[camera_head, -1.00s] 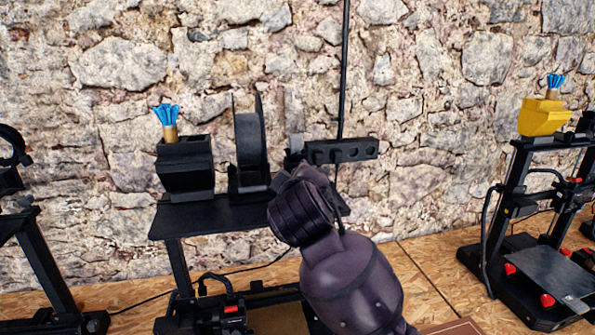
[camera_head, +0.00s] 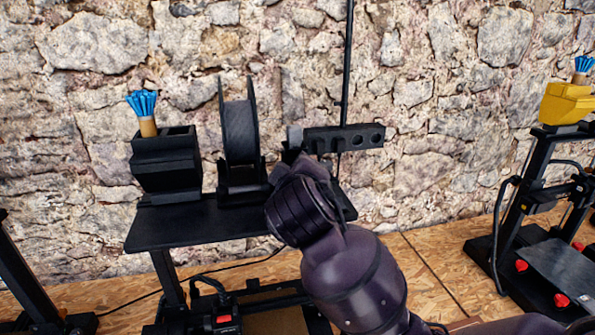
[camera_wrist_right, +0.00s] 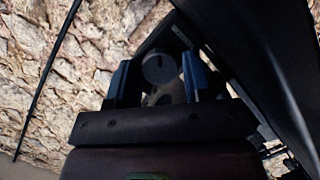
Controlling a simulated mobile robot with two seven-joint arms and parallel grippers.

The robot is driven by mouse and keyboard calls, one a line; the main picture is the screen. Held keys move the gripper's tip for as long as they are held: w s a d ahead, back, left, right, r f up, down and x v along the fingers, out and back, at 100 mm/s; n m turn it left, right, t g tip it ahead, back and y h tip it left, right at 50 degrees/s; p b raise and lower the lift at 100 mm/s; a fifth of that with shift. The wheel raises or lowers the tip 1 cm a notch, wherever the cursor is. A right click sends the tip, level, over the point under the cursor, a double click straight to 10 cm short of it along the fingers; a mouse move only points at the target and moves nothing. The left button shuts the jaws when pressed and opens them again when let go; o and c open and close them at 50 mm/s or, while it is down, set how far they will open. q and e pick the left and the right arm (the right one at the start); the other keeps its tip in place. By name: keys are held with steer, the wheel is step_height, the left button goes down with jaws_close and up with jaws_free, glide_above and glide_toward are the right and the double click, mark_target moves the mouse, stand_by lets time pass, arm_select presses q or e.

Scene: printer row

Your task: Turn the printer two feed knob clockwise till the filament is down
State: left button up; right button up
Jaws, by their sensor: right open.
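The middle printer (camera_head: 190,228) has a black top shelf with a black spool (camera_head: 240,132) standing on it. In the right wrist view, a round grey knob (camera_wrist_right: 158,68) with a small dark mark shows between the two bluish fingers of my right gripper (camera_wrist_right: 158,78). The fingers are open, one on each side of it, with gaps visible; whether they reach its depth I cannot tell. In the head view my right wrist hides the knob and most of the gripper. I cannot make out the filament. My left gripper is in no view.
A black box (camera_head: 166,165) with a blue-tufted brush (camera_head: 143,110) stands left of the spool. A black bar with holes (camera_head: 345,138) is right of it, before a thin upright pole (camera_head: 346,60). Another printer (camera_head: 545,230) with a yellow box (camera_head: 566,103) stands right. A stone wall (camera_head: 440,100) is behind.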

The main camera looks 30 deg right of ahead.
steer(key=shift+c, duration=0.3)
steer(key=c, duration=0.6)
steer(key=shift+s+m, duration=0.1)
steer(key=shift+m, duration=0.2)
steer(key=m+y, duration=0.1)
steer(key=m, duration=0.1)
steer(key=m+y, duration=0.1)
steer(key=m, duration=0.1)
steer(key=shift+d+r+y, duration=0.1)
steer(key=shift+r+y, duration=0.05)
steer(key=shift+y, duration=0.25)
steer(key=m+y, duration=0.2)
steer(key=m, duration=0.2)
steer(key=shift+d+m+t, duration=0.15)
steer(key=shift+m+t, duration=0.25)
